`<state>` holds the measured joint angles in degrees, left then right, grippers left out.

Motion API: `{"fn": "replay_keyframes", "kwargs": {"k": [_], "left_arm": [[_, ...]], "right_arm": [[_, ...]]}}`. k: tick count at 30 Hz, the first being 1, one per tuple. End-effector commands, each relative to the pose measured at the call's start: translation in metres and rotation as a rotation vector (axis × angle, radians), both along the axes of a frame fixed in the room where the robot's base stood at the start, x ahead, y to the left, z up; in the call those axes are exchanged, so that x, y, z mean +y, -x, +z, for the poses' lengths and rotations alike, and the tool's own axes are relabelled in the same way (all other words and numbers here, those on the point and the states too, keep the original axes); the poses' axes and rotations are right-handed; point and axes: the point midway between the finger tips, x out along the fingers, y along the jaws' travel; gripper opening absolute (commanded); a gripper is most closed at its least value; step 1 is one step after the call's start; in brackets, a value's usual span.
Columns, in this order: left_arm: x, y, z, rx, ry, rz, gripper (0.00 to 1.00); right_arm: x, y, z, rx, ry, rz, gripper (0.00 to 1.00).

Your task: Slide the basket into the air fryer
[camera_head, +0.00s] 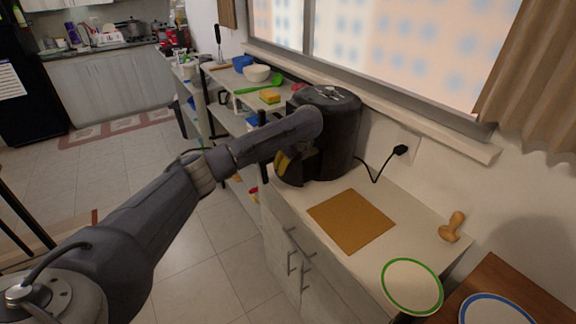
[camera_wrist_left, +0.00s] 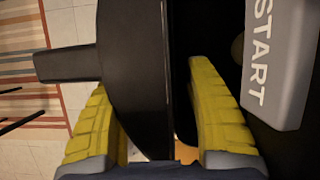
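The black air fryer (camera_head: 330,130) stands at the back of the white counter below the window; its grey START label (camera_wrist_left: 278,60) shows in the left wrist view. The black basket (camera_wrist_left: 135,75) is partly out, with a dark gap between its front panel and the fryer body. Its handle (camera_wrist_left: 66,65) points left in the left wrist view. My left gripper (camera_head: 284,162) is at the basket's front, its yellow fingers (camera_wrist_left: 150,85) spread on either side of the panel. The right finger stands apart from the panel; contact on the left is unclear. My right gripper is out of view.
A brown board (camera_head: 350,221) lies on the counter in front of the fryer. A black cord (camera_head: 375,172) runs to the wall plug. A green-rimmed plate (camera_head: 412,287) and a wooden object (camera_head: 452,227) lie nearer. Shelves with a sponge (camera_head: 269,96) and bowls stand beyond.

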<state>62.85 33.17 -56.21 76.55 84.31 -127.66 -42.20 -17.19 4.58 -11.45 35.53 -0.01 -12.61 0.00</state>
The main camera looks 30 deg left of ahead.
Motion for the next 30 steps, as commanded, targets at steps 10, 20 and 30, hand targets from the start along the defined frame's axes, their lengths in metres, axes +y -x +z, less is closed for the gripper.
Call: {"fn": "replay_keyframes", "kwargs": {"k": [10,20,30], "left_arm": [[-0.001,0.000,0.001,-0.002,0.001,-0.001,0.67],[-0.013,0.005,0.033,-0.006,0.001,-0.004,0.67],[-0.032,0.017,0.087,-0.007,-0.001,-0.001,0.67]], "right_arm": [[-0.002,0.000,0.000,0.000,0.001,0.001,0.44],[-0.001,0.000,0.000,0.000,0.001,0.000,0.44],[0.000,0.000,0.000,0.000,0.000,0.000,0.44]]}}
